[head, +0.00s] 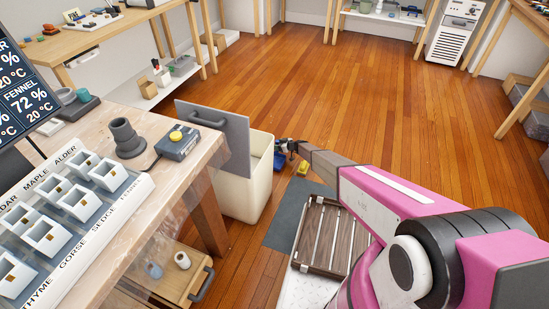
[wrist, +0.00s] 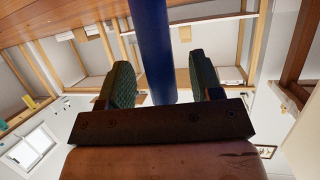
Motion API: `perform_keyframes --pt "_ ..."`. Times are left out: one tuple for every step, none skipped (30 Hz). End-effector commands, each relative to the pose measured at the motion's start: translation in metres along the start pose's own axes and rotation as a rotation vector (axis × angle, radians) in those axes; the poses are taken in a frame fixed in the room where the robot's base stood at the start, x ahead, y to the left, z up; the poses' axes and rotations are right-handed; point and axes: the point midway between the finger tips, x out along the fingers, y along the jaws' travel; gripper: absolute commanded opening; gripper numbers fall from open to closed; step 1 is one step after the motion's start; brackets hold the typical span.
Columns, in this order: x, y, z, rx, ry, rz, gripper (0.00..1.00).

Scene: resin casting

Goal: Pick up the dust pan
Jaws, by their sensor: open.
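A small blue thing, seemingly the dust pan (head: 279,161), shows low beside the cream bin in the head view, partly hidden by my gripper. In the wrist view a long blue bar, likely the dust pan's handle (wrist: 150,40), runs between the two fingers. My gripper (head: 288,147) is at the end of my outstretched arm, right at the blue thing. In the wrist view my gripper (wrist: 160,65) is open, its green-padded fingers on either side of the bar. A gap shows on both sides of the bar, wider on the right.
The cream bin (head: 262,150), with a grey panel (head: 222,135) at its left, stands just left of my gripper. A small yellow thing (head: 303,167) lies right of the blue thing. A slatted wooden rack (head: 330,235) is nearer. The wooden floor (head: 340,95) beyond is clear.

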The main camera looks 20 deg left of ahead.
Motion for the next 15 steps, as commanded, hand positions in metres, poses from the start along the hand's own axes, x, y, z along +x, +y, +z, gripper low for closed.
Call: perform_keyframes --pt "0.0059 0.0009 0.0005 0.000 0.000 0.000 0.59" --pt "0.0071 0.0007 0.0004 0.000 0.000 0.000 0.59" --pt "0.0080 0.0004 0.0002 0.000 0.000 0.000 0.59" --pt "0.0080 0.0001 0.0000 0.000 0.000 0.001 0.59" --pt "0.0077 0.0000 -0.0001 0.000 0.000 0.001 0.59" --pt "0.0074 -0.0001 -0.0001 0.000 0.000 0.001 0.59" --pt "0.0073 -0.0001 -0.0002 0.000 0.000 0.001 0.59" --pt "0.0073 -0.0001 -0.0003 0.000 0.000 0.001 0.59" --pt "0.0072 -0.0001 -0.0002 0.000 0.000 0.000 0.53" --pt "0.0072 -0.0002 -0.0003 0.000 0.000 0.000 0.43" --pt "0.0072 -0.0002 -0.0003 0.000 0.000 0.000 0.33" --pt "0.0072 -0.0002 -0.0003 0.000 0.000 0.000 0.20" --pt "0.0072 -0.0002 -0.0003 0.000 0.000 0.000 0.10" --pt "0.0072 -0.0002 -0.0003 0.000 0.000 0.000 0.00" --pt "0.0072 -0.0002 -0.0003 0.000 0.000 0.000 0.00"
